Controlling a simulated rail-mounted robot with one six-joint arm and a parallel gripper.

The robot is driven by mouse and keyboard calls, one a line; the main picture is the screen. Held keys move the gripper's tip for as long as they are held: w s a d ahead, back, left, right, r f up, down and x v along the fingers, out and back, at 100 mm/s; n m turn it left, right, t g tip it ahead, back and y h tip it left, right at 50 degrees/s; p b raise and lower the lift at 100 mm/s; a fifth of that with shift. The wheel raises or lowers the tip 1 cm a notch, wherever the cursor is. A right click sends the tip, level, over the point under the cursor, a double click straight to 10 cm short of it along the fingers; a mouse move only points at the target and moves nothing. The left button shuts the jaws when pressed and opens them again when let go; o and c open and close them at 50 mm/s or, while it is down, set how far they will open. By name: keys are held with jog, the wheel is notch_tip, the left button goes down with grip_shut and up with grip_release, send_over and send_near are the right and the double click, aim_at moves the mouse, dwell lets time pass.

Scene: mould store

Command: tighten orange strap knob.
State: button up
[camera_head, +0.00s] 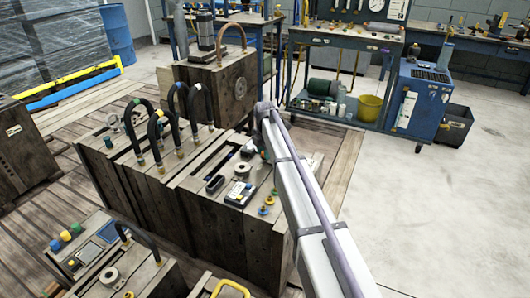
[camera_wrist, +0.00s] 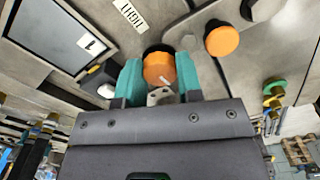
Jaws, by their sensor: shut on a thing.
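In the wrist view, an orange knob (camera_wrist: 158,67) on a dark base sits between the two teal fingers of my gripper (camera_wrist: 160,80). The fingers are shut on it from both sides. A white mark shows low on the knob, toward the gripper. A "TIGHT" label (camera_wrist: 130,15) is on the grey metal surface up and left of the knob. A second orange knob (camera_wrist: 222,41) stands apart, right of the gripper. In the head view, my arm reaches over the wooden-sided mould block (camera_head: 215,215); the gripped knob cannot be made out there.
A screen-like dark panel (camera_wrist: 55,42) lies left of the gripper. A green knob (camera_wrist: 274,86) is at the right. Black hoses (camera_head: 155,135) arch over the block's left part. A blue workbench (camera_head: 345,55) and cabinet (camera_head: 420,100) stand behind. The floor at right is clear.

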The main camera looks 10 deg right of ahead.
jog(key=shift+c, duration=1)
